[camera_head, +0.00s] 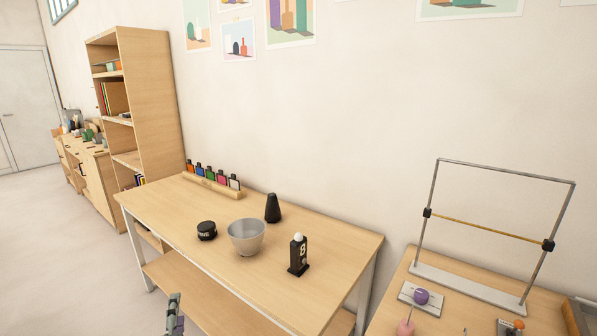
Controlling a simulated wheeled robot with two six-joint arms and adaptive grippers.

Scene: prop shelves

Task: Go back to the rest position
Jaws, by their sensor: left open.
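My left gripper (174,312) shows at the bottom edge of the head view, left of centre. Only a small part of it is in the picture. It is open, with nothing visible in it, and appears in front of the wooden table (205,273). The rest of my left arm is cut off by the frame. My right gripper is not in view.
A metal frame (433,203) stands on the right table. Floor is clear at left.

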